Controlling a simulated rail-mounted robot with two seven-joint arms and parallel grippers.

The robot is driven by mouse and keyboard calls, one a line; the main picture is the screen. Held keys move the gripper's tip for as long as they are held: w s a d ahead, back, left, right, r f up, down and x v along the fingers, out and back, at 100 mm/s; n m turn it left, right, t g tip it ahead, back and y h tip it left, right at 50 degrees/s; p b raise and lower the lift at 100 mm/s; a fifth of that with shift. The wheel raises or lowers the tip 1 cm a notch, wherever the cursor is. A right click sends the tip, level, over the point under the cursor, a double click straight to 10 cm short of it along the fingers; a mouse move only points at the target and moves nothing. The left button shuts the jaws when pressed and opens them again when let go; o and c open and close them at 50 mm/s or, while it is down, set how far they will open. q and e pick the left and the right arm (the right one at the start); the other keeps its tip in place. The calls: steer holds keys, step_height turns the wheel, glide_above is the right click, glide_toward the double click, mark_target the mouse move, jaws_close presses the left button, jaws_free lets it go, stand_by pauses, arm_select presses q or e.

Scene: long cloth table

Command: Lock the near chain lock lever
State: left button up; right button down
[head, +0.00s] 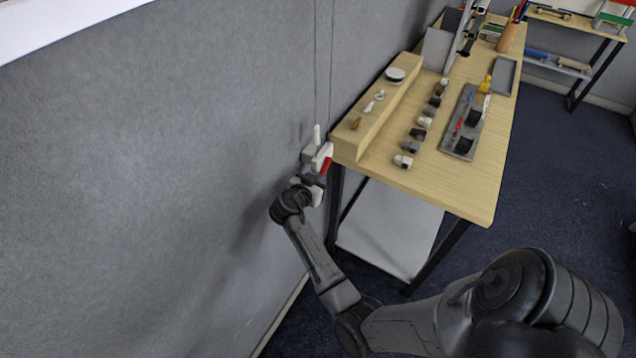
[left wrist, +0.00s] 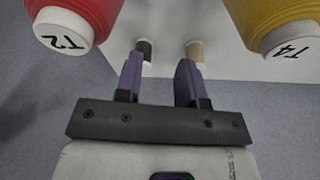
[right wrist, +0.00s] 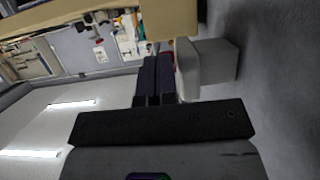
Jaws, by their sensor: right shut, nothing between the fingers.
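The chain lock (head: 317,155) is a white block on the grey wall by the near end of the wooden table, with a white lever part (head: 316,134) sticking up and a red piece (head: 326,166) at its right. My right gripper (head: 320,176) is at the wall just below it, fingers together and empty. In the right wrist view the shut fingers (right wrist: 157,62) are close beside a pale lever-like part (right wrist: 187,69), with a grey box (right wrist: 215,62) behind it. Touching cannot be told. My left gripper (left wrist: 160,72) is open and empty.
Two thin cords (head: 331,60) hang down the wall above the lock. The wooden table (head: 455,195) carries a ledge and several small parts close by. In the left wrist view, a red spool (left wrist: 85,15) and a yellow spool (left wrist: 265,15) flank the left fingers.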

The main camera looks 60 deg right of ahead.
arm_select(q)
steer(key=shift+a, duration=0.15)
arm_select(e)
steer(key=shift+r, duration=0.1)
stand_by(0.4)
arm_select(q)
steer(key=shift+r+p, duration=0.35)
arm_select(e)
steer(key=shift+r, duration=0.65)
arm_select(q)
steer(key=shift+d, duration=0.2)
arm_select(e)
steer(key=shift+r, duration=0.1)
